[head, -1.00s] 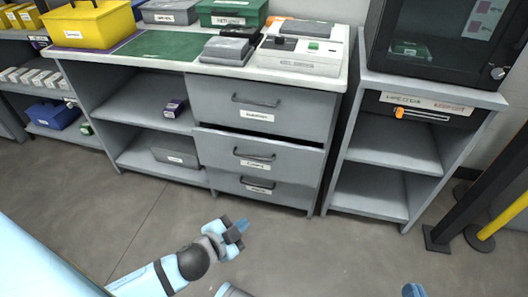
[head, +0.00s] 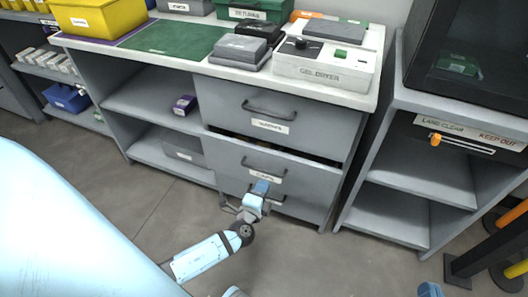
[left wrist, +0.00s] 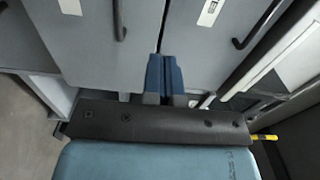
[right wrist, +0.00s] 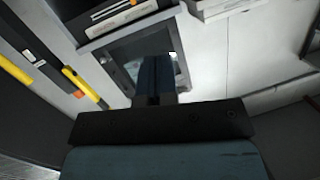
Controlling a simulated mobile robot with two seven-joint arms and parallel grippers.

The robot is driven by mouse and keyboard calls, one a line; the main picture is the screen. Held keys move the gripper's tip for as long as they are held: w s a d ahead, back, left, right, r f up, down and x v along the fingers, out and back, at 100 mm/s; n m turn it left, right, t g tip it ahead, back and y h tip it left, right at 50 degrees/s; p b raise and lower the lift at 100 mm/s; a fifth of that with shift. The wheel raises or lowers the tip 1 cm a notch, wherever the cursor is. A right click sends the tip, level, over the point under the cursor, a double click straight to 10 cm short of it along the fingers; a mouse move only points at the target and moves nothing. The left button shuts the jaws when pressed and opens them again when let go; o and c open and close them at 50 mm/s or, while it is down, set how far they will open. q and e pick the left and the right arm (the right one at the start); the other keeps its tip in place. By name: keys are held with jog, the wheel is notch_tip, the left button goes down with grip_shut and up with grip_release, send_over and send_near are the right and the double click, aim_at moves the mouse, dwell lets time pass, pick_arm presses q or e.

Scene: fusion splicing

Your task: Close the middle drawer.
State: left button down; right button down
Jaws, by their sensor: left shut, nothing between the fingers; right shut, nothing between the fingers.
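The middle drawer (head: 308,177) is in the grey bench, between the top drawer (head: 310,122) and the bottom drawer (head: 300,208). It stands slightly out, with a dark gap along its top edge. Its bar handle (head: 262,169) and white label show. My left gripper (head: 261,187) is shut and empty, in front of the middle drawer's lower part; I cannot tell whether it touches. In the left wrist view its blue fingers (left wrist: 165,75) are together, close to grey drawer fronts. My right gripper is shut and empty in the right wrist view (right wrist: 153,75), away from the drawers.
Open shelves (head: 150,105) are left of the drawers, holding a grey bin (head: 183,148). A second shelf unit (head: 410,185) stands at the right, beside black and yellow posts. A gel dryer (head: 322,72) sits on the bench top. The floor before the drawers is clear.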

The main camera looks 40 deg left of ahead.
aim_at(277, 157)
pick_arm(q)
jog(key=x, duration=1)
jog(key=shift+d+b, duration=0.1)
jog(key=shift+b, duration=0.25)
jog(key=shift+w, duration=0.6)
pick_arm(e)
jog(key=shift+w+a+r+t+y, duration=0.1)
jog(key=shift+a+r+t+y, duration=0.25)
jog(key=shift+r, duration=0.35)
